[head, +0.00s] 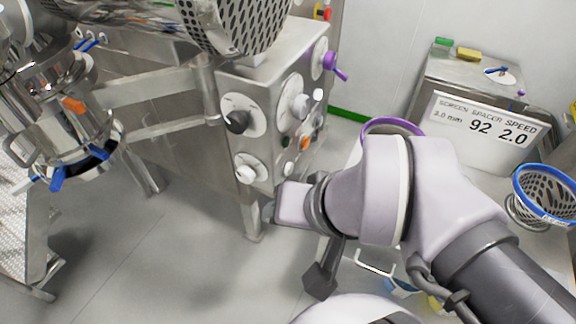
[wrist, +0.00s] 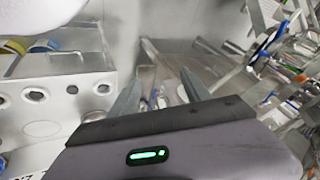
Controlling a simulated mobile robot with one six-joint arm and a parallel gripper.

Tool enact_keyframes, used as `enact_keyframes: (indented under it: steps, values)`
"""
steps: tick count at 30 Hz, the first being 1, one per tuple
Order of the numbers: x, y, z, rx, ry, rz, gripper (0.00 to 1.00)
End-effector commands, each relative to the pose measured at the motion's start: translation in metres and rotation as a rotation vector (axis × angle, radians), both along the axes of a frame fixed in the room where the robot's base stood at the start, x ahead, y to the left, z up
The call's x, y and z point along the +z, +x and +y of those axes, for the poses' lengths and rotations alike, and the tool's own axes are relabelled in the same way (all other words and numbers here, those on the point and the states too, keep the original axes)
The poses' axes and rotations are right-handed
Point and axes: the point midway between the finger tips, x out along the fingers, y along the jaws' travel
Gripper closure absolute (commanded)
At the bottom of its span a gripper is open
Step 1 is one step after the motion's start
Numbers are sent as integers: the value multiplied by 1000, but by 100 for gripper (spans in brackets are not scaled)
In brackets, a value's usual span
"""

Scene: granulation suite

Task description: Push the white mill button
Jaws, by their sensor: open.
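The steel mill control box (head: 270,60) stands at the upper centre of the head view. Its faces carry a black knob (head: 238,121), a large white knob (head: 246,174) low on the front, another pale knob (head: 300,106) and a small white button (head: 318,95) on the right side. An orange button (head: 304,143) sits below that. I cannot tell for sure which white control is the mill button. My gripper (wrist: 158,88) shows in the wrist view with its two fingers apart and nothing between them.
A purple lever (head: 336,68) sticks out from the box's right side. A steel vessel with blue clamps (head: 60,180) is at left. At right are a sign (head: 487,125) and a blue-rimmed screen basket (head: 545,187). Grey floor (head: 150,250) is open at lower left.

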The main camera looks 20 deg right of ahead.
Motion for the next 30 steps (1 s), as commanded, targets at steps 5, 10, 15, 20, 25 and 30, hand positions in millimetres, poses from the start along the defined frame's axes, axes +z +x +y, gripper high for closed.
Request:
enact_keyframes:
  steps: [5, 10, 15, 20, 25, 30]
  values:
    - [0, 0, 0, 0, 0, 0, 44]
    - [0, 0, 0, 0, 0, 0, 44]
    - [0, 0, 0, 0, 0, 0, 58]
    - [0, 0, 0, 0, 0, 0, 89]
    - [0, 0, 0, 0, 0, 0, 100]
    - [0, 0, 0, 0, 0, 0, 100]
